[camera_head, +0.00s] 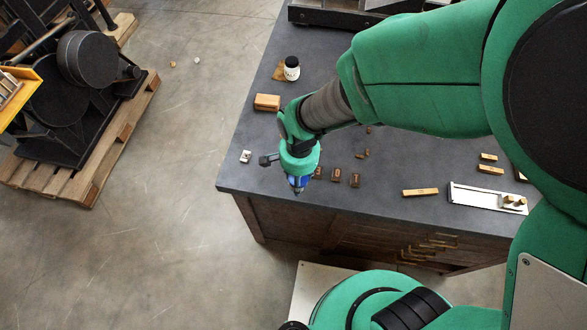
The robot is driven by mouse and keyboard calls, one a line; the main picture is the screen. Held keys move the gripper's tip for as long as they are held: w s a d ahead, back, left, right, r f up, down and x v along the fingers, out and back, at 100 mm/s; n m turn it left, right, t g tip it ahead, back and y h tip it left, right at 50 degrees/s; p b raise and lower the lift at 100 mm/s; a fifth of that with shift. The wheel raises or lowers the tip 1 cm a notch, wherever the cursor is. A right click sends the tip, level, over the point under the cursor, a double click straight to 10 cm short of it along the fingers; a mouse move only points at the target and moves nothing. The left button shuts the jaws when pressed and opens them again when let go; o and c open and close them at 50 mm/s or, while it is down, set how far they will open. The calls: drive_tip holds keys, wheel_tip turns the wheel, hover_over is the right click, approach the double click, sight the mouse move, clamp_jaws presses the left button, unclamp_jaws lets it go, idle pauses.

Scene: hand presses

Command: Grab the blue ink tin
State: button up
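A small patch of blue (293,181) shows at the end of my gripper (297,190), near the front left edge of the dark table (240,176). It may be the blue ink tin, but most of it is hidden by the gripper. My green arm reaches in from the right and the gripper points down. The fingers are small and dark here, and I cannot tell whether they are open or shut on the blue thing. No other blue tin shows on the table.
Letter blocks (337,174) lie just right of my gripper. A wooden block (267,102) and a white jar (292,68) stand behind it. A small white piece (246,156) lies left. A metal tray (470,195) with brass pieces lies right. A press stands on a pallet (95,185) at left.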

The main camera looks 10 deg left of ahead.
drive_tip(key=shift+s+d, duration=0.25)
drive_tip(key=shift+s, duration=0.1)
drive_tip(key=shift+w+a+r, duration=0.1)
idle(0.5)
